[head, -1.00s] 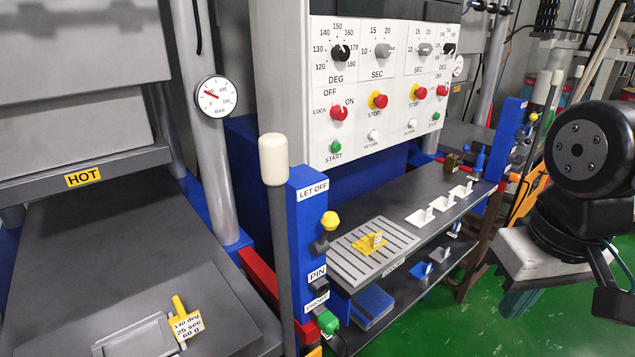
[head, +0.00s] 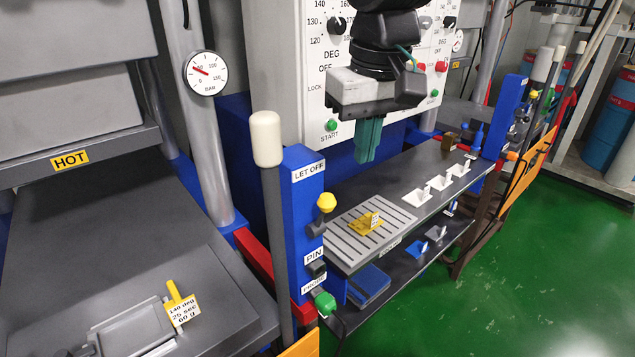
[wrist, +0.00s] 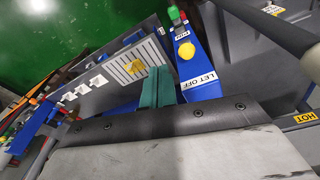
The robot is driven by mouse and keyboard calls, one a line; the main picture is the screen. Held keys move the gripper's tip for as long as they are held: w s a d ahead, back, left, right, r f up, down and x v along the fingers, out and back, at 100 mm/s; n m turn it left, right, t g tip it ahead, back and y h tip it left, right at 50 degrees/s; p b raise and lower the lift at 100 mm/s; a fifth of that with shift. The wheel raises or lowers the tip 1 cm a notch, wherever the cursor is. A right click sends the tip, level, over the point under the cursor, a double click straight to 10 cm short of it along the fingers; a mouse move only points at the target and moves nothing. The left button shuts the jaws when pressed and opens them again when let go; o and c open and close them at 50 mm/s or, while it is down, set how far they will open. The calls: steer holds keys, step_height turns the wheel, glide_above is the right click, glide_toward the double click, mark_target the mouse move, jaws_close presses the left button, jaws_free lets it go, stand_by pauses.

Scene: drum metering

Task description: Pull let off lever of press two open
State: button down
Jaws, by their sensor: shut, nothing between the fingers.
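The let off lever with a yellow knob (head: 326,203) sticks out from a blue post (head: 303,225) labelled LET OFF. I cannot read a press number there. The knob also shows in the wrist view (wrist: 187,51), beside the LET OFF label. My gripper (head: 367,158) has teal fingers, shut and empty, pointing down. It hangs in front of the control panel, above and to the right of the yellow knob, and apart from it. In the wrist view the fingers (wrist: 155,88) appear between the slotted plate and the blue post.
A tall cream-capped grey handle (head: 266,140) stands left of the post. PIN and green-knobbed PROBE fittings sit below the yellow knob. A grey shelf (head: 440,160) holds a slotted plate (head: 345,257), a yellow tag stand and white ones. Green floor lies open at right.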

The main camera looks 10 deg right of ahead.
glide_toward(317, 184)
steer(key=s+r, duration=0.1)
steer(key=s, duration=0.1)
steer(key=shift+s+a+r+n, duration=0.1)
steer(key=shift+r+n, duration=0.15)
steer(key=shift+n, duration=0.15)
steer(key=f, duration=0.3)
steer(key=w+f, duration=0.1)
steer(key=f, duration=0.6)
steer(key=shift+w+a, duration=0.1)
steer(key=shift+w, duration=0.1)
steer(key=shift+s, duration=0.15)
